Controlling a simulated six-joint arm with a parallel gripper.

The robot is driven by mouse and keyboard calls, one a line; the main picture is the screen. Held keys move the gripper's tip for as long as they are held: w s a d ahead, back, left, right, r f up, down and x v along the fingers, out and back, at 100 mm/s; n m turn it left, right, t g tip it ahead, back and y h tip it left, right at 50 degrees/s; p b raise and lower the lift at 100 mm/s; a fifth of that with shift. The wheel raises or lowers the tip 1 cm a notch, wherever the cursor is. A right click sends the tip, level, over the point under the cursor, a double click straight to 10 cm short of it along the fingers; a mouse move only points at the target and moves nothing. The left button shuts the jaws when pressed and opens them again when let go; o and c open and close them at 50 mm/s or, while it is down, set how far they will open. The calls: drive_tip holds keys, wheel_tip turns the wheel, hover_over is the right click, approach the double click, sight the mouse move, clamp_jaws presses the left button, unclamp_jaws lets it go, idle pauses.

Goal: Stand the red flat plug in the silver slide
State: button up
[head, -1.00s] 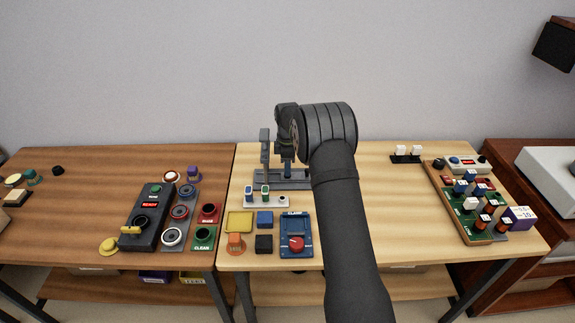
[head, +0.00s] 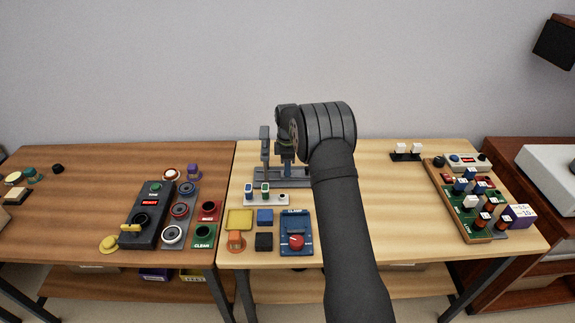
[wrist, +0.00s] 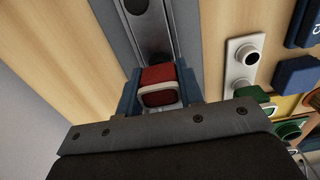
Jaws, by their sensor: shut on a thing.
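The red flat plug (wrist: 158,78), with a pale rim around its near end, is between the blue fingertips of my gripper (wrist: 160,90) in the wrist view. My gripper is shut on it. The silver slide (wrist: 118,22) is a long grey metal rail with a dark slot, running up the wrist view just beyond the plug. Whether the plug touches the slide cannot be told. In the head view the grey base (head: 268,184) stands at the back of the light table, below my gripper (head: 287,165); the plug is not clear there.
A white strip (head: 265,199) with blue and green plugs lies in front of the grey base. Yellow, blue, black and orange blocks and a blue box with a red knob (head: 296,241) lie nearer.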

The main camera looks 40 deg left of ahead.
drive_tip(key=shift+f, duration=0.2)
idle(0.6)
drive_tip(key=o, duration=1)
drive_tip(key=shift+r, duration=0.1)
drive_tip(key=shift+r, duration=3.65)
drive_tip(key=shift+f, duration=3.75)
drive_tip(key=shift+r, duration=0.1)
